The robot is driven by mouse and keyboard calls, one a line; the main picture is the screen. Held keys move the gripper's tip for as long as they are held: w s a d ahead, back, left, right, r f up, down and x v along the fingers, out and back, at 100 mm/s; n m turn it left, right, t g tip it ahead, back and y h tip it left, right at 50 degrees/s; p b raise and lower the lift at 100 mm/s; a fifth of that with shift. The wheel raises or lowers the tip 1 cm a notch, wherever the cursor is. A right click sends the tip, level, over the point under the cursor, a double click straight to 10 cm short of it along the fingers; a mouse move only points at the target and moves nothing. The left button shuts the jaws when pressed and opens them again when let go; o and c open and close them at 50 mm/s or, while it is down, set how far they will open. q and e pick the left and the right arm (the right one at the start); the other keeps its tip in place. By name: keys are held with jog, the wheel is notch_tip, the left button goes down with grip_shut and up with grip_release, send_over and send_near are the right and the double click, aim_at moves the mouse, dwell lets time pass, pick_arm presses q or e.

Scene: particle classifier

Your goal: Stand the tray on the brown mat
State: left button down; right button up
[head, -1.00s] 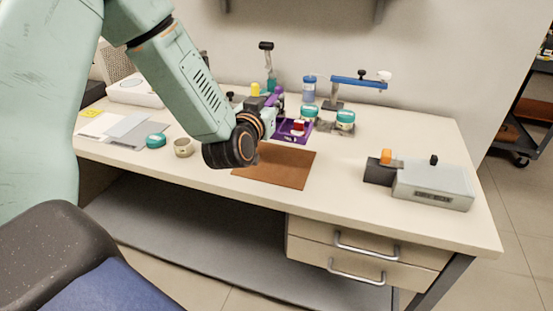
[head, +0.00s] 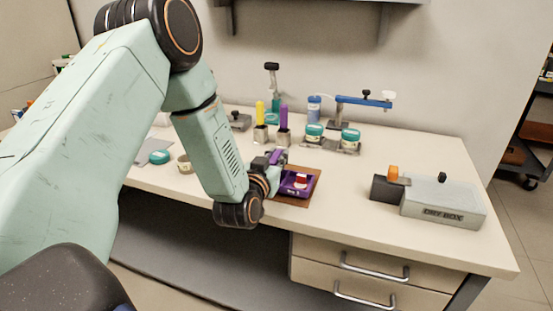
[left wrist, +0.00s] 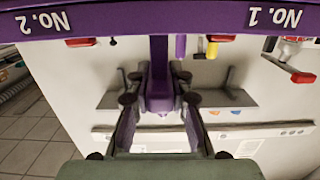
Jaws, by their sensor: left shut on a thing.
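The purple tray (head: 291,190) is over the brown mat (head: 292,202), with a small red and white item (head: 301,180) in it. Strips of mat show at its front and right edges. I cannot tell whether the tray touches the mat. My left gripper (head: 274,160) is shut on the tray's purple handle at its left end. In the left wrist view the gripper (left wrist: 158,92) closes around the handle, and the tray wall (left wrist: 110,19) with "No. 1" and "No. 2" spans the top, upside down. My right gripper is not in view.
Teal-lidded jars (head: 349,138) stand behind the mat, near a blue-armed stand (head: 362,101). Yellow (head: 260,112) and purple (head: 283,117) handled tools stand at the back. A grey dry box (head: 442,203) sits at the right. The desk between mat and box is clear.

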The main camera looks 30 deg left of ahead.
pick_arm(q)
jog(key=shift+w, duration=0.15)
jog(key=shift+s+f, duration=0.15)
jog(key=shift+s, duration=0.05)
jog(key=shift+w+f+b, duration=0.15)
jog(key=shift+f+b, duration=0.2)
jog(key=shift+b, duration=0.05)
jog(key=c, duration=1.5)
grip_release()
jog(key=o, duration=0.3)
